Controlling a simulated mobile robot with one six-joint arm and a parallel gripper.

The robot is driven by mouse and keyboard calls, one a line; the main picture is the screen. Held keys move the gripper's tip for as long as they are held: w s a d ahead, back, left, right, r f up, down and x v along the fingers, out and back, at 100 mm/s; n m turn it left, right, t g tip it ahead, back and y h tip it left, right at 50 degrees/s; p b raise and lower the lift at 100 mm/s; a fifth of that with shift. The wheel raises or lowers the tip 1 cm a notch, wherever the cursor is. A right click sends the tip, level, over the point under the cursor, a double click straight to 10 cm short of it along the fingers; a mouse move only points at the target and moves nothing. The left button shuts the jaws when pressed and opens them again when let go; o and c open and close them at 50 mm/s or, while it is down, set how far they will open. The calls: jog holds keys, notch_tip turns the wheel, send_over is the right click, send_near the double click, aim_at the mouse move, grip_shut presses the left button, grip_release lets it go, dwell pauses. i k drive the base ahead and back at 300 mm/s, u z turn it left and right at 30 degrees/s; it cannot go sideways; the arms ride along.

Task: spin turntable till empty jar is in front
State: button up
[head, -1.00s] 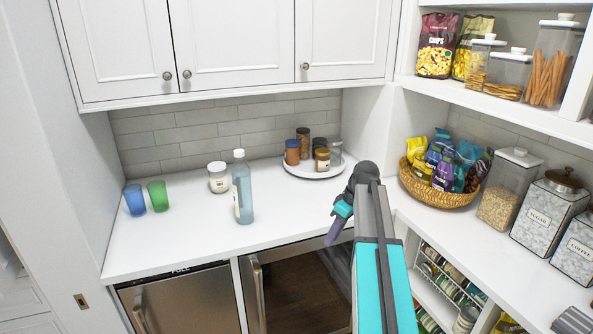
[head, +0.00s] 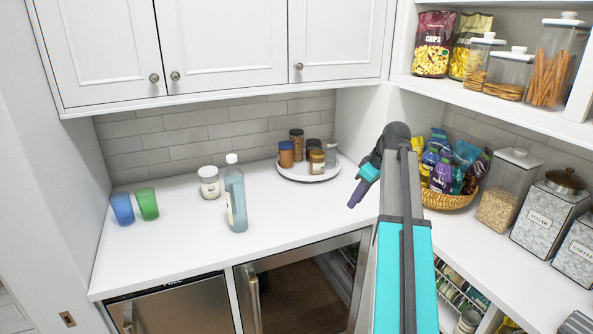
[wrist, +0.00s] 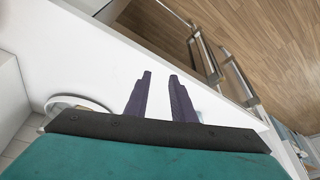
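The white round turntable (head: 292,177) stands on the counter near the back corner and carries several jars. A clear, empty-looking jar (head: 331,155) is at its right rear. A gold-lidded jar (head: 317,163) is at its front right, a blue-lidded orange-brown jar (head: 286,156) at its left, a tall brown jar (head: 297,147) at the back, and a dark-lidded jar (head: 313,147) behind the gold-lidded one. My gripper (head: 357,196) is right of the turntable, apart from it, pointing down-left. In the wrist view its two purple fingers are spread and empty (wrist: 160,76); part of the turntable rim (wrist: 82,99) shows at left.
A clear bottle (head: 236,200), a white-lidded jar (head: 209,183) and blue (head: 122,208) and green (head: 147,203) cups stand left on the counter. A snack basket (head: 447,201) is right behind my arm. The counter in front of the turntable is clear.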

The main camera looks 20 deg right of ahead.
aim_at(299, 172)
jog(key=i, duration=1.35)
jog(key=u, duration=0.05)
